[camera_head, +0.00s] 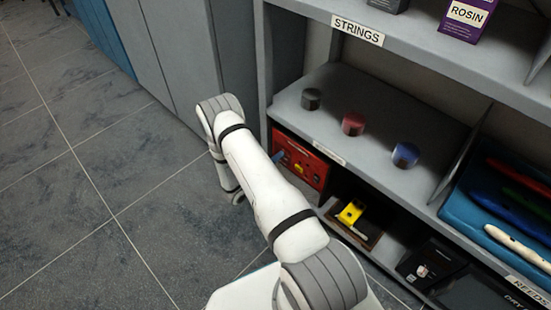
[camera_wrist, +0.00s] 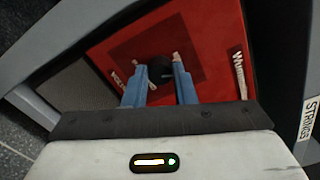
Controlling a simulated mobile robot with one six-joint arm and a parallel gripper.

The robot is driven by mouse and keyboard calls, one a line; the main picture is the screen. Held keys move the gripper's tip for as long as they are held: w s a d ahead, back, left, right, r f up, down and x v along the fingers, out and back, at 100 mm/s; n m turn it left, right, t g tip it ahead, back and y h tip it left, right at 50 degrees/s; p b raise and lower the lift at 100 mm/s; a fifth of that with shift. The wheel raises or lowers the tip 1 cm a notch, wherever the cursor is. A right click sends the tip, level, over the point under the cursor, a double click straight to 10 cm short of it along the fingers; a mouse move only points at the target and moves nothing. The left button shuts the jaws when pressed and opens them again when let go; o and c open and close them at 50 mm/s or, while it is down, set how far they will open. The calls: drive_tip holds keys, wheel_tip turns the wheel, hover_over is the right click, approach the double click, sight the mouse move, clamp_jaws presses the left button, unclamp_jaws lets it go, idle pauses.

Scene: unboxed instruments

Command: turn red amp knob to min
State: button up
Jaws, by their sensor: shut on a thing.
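The red amp (camera_head: 312,172) stands on the shelf below the shelf with the round tins in the head view. Its red front (camera_wrist: 210,40) fills much of the wrist view, with white lettering on both sides. A dark round knob (camera_wrist: 159,69) sits on that front, between the blue fingers of my gripper (camera_wrist: 158,66). The gripper is shut on this knob. The knob's pointer and setting are too dark to read. In the head view, a bit of blue finger shows at the amp's left edge, and my arm hides the rest of the gripper.
Black, red and blue tins (camera_head: 353,124) stand on the shelf above. A yellow pedal-like thing (camera_head: 350,213) lies to the right of the amp, with a black device (camera_head: 428,262) further right. Grey shelf walls frame the amp closely. Open tiled floor (camera_head: 90,200) lies left.

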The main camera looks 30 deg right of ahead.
drive_tip(key=shift+s+f+n, duration=0.15)
drive_tip(key=shift+n, duration=2.15)
drive_tip(key=o, duration=1)
drive_tip(key=p+v, duration=0.2)
drive_tip(key=v, duration=0.5)
drive_tip(key=shift+a, duration=0.4)
